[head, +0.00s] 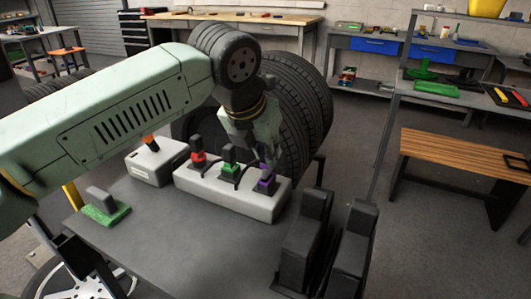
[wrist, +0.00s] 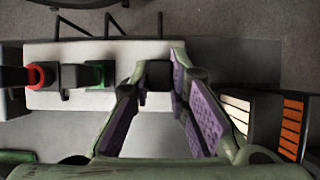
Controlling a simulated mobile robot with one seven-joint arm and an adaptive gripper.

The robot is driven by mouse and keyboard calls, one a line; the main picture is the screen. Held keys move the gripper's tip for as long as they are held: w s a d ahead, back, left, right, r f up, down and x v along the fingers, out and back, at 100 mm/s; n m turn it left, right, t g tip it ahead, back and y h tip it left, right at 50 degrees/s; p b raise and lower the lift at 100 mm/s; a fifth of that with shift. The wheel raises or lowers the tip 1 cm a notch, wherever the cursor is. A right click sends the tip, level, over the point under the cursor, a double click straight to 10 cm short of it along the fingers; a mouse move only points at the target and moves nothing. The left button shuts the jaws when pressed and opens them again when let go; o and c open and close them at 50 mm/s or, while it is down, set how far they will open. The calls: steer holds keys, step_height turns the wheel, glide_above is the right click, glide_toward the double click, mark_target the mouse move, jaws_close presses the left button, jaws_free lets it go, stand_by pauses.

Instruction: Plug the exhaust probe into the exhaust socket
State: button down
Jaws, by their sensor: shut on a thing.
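My gripper (head: 268,165) is over that right end, pointing down. In the wrist view my gripper (wrist: 162,84) has its purple-lined fingers closed around a dark block-shaped piece (wrist: 158,74), which lies over the pale block. I cannot tell whether this piece is seated in the block. No label marks which piece is the exhaust probe or which opening is the exhaust socket.
A smaller pale box (head: 155,170) with an orange piece stands at left. A green plate (head: 104,213) with a grey block lies at the table's left edge. Two tall black blocks (head: 305,240) stand close on the right. A large tyre (head: 305,110) is behind. The table's front middle is clear.

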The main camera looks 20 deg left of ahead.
steer(key=shift+r+p, duration=0.65)
steer(key=shift+r, duration=0.75)
